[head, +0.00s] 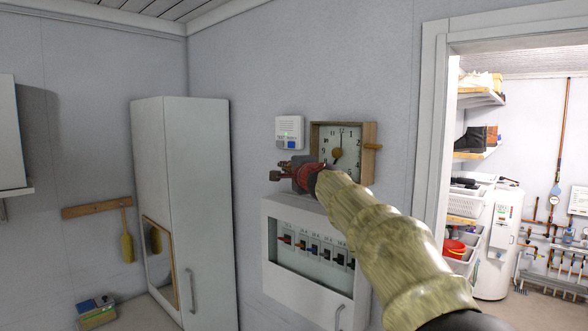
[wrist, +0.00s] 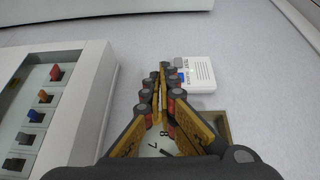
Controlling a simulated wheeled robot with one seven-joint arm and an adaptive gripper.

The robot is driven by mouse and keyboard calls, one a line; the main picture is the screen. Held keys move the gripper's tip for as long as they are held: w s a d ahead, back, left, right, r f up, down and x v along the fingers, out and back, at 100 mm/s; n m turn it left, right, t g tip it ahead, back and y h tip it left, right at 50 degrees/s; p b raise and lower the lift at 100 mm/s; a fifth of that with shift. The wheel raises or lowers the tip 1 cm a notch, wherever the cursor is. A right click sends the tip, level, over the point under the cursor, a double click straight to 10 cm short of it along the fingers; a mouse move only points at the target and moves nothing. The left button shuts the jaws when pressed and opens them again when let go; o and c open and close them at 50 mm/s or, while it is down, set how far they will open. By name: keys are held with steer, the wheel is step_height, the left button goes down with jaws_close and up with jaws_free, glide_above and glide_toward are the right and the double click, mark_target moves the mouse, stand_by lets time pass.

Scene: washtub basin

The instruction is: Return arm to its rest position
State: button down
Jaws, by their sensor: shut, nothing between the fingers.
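My gripper (head: 280,172) is raised near the wall in the head view, at the end of my arm, which comes in from the lower right. It appears just in front of the lower left of a wooden-framed clock and above a breaker box. In the wrist view the two fingers of my gripper (wrist: 161,78) come together at their tips, with nothing between them. The clock (head: 349,132) is partly hidden by my arm and gripper; a piece of its face shows between the fingers in the wrist view.
A white breaker box (head: 281,272) with several coloured switches hangs below; it is also in the wrist view (wrist: 92,105). A small white wall unit (head: 289,125) is left of the clock. A tall white cabinet (head: 205,150) stands left. A doorway (head: 433,120) opens right.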

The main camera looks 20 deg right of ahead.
steer(key=s+a+p, duration=0.2)
steer(key=s+a, duration=0.1)
steer(key=a, duration=0.3)
steer(key=s+a+f+n+g+y, duration=0.1)
steer(key=s+a+f+n+g, duration=0.15)
steer(key=f, duration=0.35)
steer(key=s+a+f+n+g+y, duration=0.1)
steer(key=s+f+n, duration=0.15)
steer(key=f, duration=0.35)
steer(key=s+a+f+n+g+y, duration=0.1)
steer(key=s+a+f+n+g, duration=0.1)
steer(key=f+n, duration=0.35)
steer(key=s+f+n+g+b, duration=0.2)
steer(key=s+f+b, duration=0.2)
steer(key=s+f, duration=0.6)
steer(key=s+f+n+g+h+b, duration=0.1)
steer(key=s+f+n+g+b, duration=0.1)
steer(key=s+f, duration=0.9)
steer(key=s+d+f+n+g+h+b, duration=0.1)
steer(key=s+f+b, duration=0.5)
steer(key=s, duration=1.5)
step_height(320, 180, down, 5)
steer(key=n+g, duration=0.1)
steer(key=n, duration=0.1)
steer(key=shift+s+n, duration=0.35)
steer(key=shift+g, duration=0.25)
